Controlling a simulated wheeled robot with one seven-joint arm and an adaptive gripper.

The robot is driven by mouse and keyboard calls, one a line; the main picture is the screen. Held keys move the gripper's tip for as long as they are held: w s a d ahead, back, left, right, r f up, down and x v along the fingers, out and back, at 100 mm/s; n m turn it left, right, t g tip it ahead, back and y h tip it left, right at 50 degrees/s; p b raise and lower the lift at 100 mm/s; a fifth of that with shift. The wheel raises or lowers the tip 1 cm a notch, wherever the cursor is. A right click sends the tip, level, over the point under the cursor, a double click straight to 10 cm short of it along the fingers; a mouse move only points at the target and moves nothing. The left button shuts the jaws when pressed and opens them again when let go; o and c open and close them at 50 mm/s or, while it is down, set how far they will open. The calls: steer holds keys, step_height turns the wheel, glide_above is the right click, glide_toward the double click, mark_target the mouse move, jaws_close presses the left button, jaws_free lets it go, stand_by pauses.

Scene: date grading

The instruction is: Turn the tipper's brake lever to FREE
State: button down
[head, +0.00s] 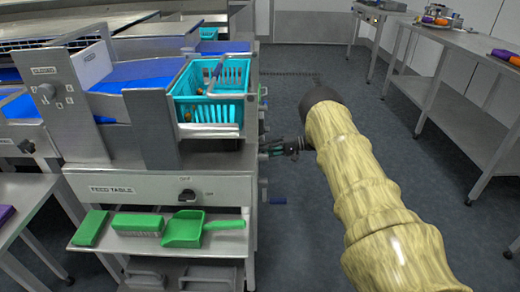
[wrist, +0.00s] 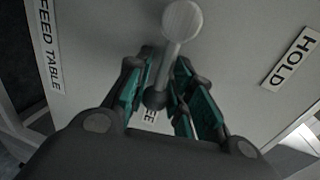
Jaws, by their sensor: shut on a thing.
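The brake lever (wrist: 169,58) shows in the wrist view as a pale rod with a round pivot at the top and a dark knob at its lower end. It slants down toward a label ending in "EE" (wrist: 149,116), which my gripper partly hides. The HOLD label (wrist: 291,59) is off to the right, away from the knob. My gripper (wrist: 165,92) is shut on the lever near its knob, with a teal-padded finger on either side. In the head view my gripper (head: 284,147) is at the right side of the feed table machine; the lever cannot be made out there.
The feed table (head: 150,187) carries a turquoise basket (head: 212,112) with a few dates. Green tools, including a scoop (head: 184,229), lie on the shelf below. Steel benches (head: 455,100) stand at the right. The floor (head: 310,85) between is clear.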

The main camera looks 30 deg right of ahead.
stand_by(0.4)
steer(key=c, duration=1.2)
jaws_free()
steer(key=shift+f, duration=0.15)
steer(key=shift+c, duration=0.2)
steer(key=v, duration=1.2)
steer(key=shift+w, duration=0.15)
